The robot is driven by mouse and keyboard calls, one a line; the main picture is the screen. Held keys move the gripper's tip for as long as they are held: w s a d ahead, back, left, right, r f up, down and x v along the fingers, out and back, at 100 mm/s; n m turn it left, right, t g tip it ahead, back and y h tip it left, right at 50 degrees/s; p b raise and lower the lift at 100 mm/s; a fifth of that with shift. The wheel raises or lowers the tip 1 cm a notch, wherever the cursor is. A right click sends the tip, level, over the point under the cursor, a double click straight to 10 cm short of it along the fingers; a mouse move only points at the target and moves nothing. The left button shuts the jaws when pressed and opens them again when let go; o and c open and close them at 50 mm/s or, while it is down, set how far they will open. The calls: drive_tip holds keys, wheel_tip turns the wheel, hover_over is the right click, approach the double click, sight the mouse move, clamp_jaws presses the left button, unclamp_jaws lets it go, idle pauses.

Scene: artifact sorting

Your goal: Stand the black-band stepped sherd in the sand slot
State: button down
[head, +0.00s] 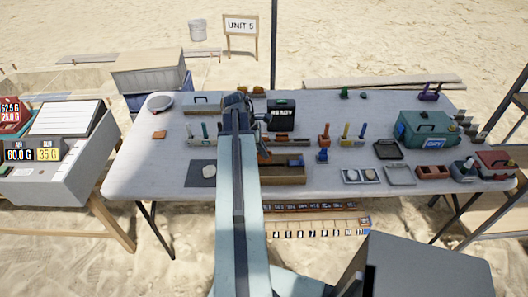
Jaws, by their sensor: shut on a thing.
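My arm reaches over the white table, and my gripper (263,137) is small and partly hidden by the arm, just above the near middle of the table. It is shut on a small orange-brown piece (277,158), most likely a sherd. Its black band and stepped edge are too small to make out. A long brown tray (284,174) lies just below and in front of the gripper, partly behind my arm. I cannot tell whether it holds the sand slot, or whether the piece touches it.
A black READY box (281,115) stands behind the gripper. Tool racks (325,138) stand to the right, with a green case (425,132) farther right. A grey pad (202,174) with a pale stone lies left of my arm.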

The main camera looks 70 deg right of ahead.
sight(264, 162)
drive_tip(key=shift+f+b, duration=2.05)
drive_tip(key=shift+f, duration=0.05)
drive_tip(key=c, duration=1.5)
unclamp_jaws()
drive_tip(key=shift+o, duration=0.2)
drive_tip(key=shift+r, duration=0.1)
drive_tip(key=p+v, duration=0.7)
drive_tip(key=shift+w+r, duration=0.2)
drive_tip(key=shift+r, duration=0.15)
